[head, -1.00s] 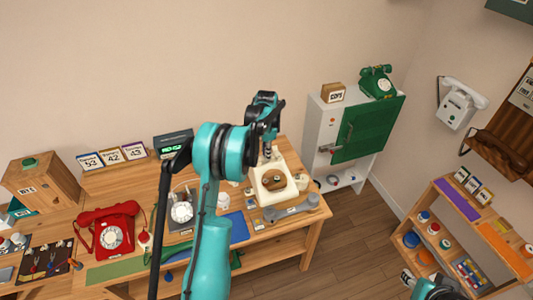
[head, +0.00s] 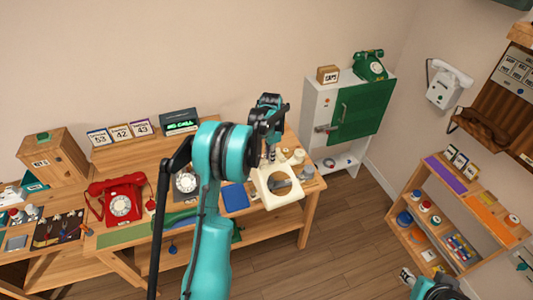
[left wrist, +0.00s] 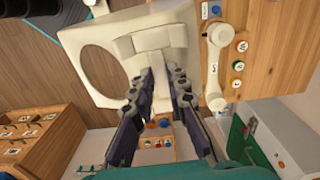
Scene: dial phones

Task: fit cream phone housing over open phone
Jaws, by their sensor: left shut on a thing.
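The cream phone housing (head: 263,188), with a large round hole, is in my left gripper (head: 269,157) above the right end of the workbench. In the left wrist view, the left gripper (left wrist: 162,78) is shut on one edge of the housing (left wrist: 150,42), and the hole lies to the left of the fingers. The open phone, with its pale dial (head: 186,183), stands on the bench left of the housing; my left arm hides part of it. My right gripper (head: 440,289) shows only partly at the lower right; its jaws are unclear.
A red phone (head: 122,203) and a blue mat (head: 235,198) are on the bench (head: 262,213). A pale handset (left wrist: 216,66) lies beside the housing in the wrist view. A green-door cabinet (head: 358,109) and a low shelf (head: 407,232) stand right; floor between is clear.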

